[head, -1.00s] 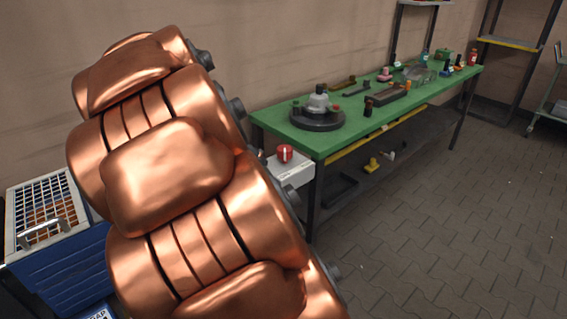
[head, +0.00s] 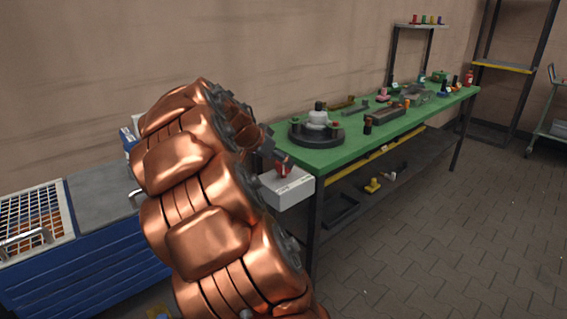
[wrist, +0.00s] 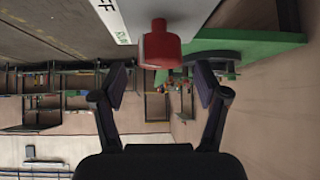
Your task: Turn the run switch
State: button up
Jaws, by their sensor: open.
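The run switch is a red knob (head: 283,168) on a white box (head: 288,189) at the near left end of the green table. In the wrist view the red knob (wrist: 160,46) stands out from the white box (wrist: 192,12), ahead of my fingers. My gripper (wrist: 158,85) is open there, with the knob near the line between its two fingertips. Nothing is between the fingers, and I cannot tell how far the knob is from them. In the head view my gripper (head: 277,158) is small and dark, close by the knob and partly covering it.
The green table (head: 330,158) carries a round dark fixture (head: 316,137) and several small parts. A blue cabinet (head: 90,270) with a wire basket (head: 35,215) stands at the left. The tiled floor (head: 430,250) at the right is clear.

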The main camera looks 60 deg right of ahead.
jog(key=x, duration=0.3)
jog(key=shift+d, duration=0.1)
jog(key=c, duration=1.2)
jog(key=shift+o, duration=0.2)
